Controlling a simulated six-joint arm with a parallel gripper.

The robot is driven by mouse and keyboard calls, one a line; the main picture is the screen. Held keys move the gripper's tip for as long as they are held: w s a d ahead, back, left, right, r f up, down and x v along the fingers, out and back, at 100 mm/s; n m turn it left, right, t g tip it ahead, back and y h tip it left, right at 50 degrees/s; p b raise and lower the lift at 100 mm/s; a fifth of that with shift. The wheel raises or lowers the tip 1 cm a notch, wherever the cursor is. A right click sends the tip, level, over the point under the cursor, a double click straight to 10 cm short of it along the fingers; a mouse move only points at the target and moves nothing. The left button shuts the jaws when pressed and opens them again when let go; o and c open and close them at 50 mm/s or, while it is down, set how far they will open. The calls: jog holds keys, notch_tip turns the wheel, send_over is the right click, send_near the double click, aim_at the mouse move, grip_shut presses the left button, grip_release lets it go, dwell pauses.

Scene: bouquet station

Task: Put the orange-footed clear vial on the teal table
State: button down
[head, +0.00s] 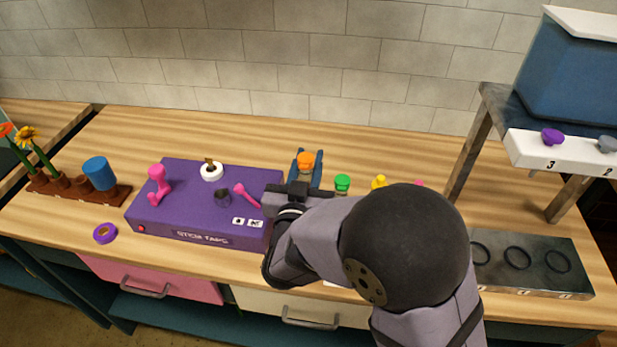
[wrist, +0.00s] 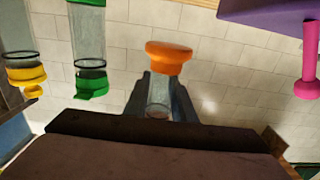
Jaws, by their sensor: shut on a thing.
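The orange-footed clear vial is between my gripper's fingers (head: 308,173), which are shut on its clear tube (wrist: 158,97). Its orange foot (wrist: 168,57) sticks out beyond the fingers in the wrist view. In the head view the orange foot (head: 306,160) shows past my gripper, behind the purple box's right end. The vial's lower part is partly hidden by my gripper, so I cannot tell whether it touches anything. I cannot clearly make out a teal table; a dark teal surface (head: 7,160) shows at the far left edge.
A green-footed vial (head: 342,183) and a yellow-footed vial (head: 380,181) stand right of my gripper. The purple box (head: 172,218) bears pink pieces and a white roll. A brown flower rack (head: 60,191) stands left. A ringed metal block (head: 540,275) lies right. The back counter is clear.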

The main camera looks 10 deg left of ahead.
aim_at(309, 177)
jog(key=shift+f, duration=2.15)
jog(key=shift+f, duration=0.1)
jog(key=shift+f, duration=0.1)
jog(key=c, duration=1.5)
grip_release()
jog(key=s+b, duration=0.2)
jog(key=s, duration=0.4)
jog(key=shift+s+a+f, duration=0.1)
jog(key=shift+f, duration=0.05)
jog(key=shift+o, duration=0.5)
jog(key=shift+s, duration=0.6)
